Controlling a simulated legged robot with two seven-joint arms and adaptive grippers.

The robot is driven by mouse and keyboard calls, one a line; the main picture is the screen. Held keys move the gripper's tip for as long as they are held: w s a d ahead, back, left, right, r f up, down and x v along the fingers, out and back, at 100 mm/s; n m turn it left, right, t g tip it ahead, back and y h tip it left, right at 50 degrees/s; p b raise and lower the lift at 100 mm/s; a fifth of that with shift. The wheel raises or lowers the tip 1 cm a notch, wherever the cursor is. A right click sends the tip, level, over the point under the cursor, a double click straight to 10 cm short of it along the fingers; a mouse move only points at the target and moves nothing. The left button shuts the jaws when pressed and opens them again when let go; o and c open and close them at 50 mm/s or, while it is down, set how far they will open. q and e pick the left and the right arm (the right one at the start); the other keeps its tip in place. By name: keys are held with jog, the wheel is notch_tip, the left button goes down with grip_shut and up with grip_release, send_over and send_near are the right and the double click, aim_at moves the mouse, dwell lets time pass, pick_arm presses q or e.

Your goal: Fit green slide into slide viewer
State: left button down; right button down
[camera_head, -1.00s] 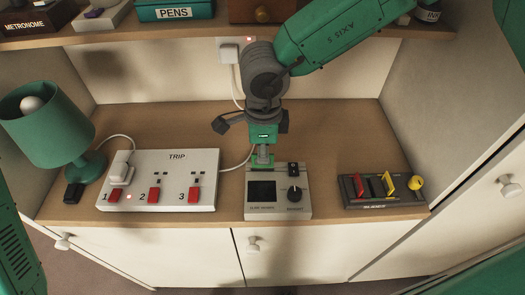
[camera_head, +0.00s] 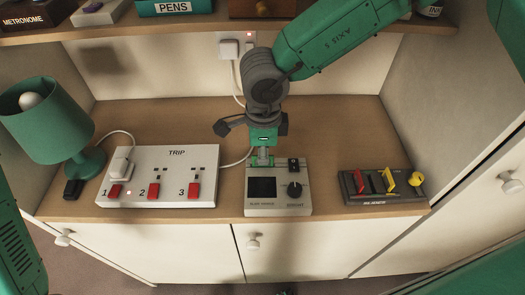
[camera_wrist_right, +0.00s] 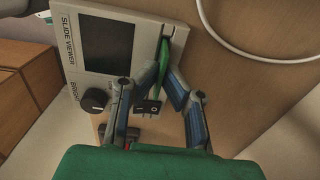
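The slide viewer (camera_head: 252,208) is a light grey box with a dark screen, a round knob and a black rocker switch, standing on the desk. It also shows in the right wrist view (camera_wrist_right: 150,13). My right gripper (camera_head: 263,159) points down at the back of the viewer. In the right wrist view its fingers (camera_wrist_right: 163,80) are closed in on the green slide (camera_wrist_right: 164,52) from both sides. The slide stands on edge at the slot along the viewer's back edge. How deep it sits is hard to tell. My left gripper is out of view.
A dark slide rack (camera_head: 378,199) with red and yellow slides and a round yellow knob stands right of the viewer. A power strip (camera_head: 170,157) with red switches and a green lamp (camera_head: 48,117) stand left. A white cable (camera_wrist_right: 240,50) runs behind the viewer.

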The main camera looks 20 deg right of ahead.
jog(key=shift+f, duration=0.8)
jog(key=c, duration=1.6)
grip_release()
jog(key=shift+c, duration=0.2)
jog(key=shift+o, duration=0.4)
jog(key=shift+o, duration=0.8)
jog(key=shift+r, duration=0.1)
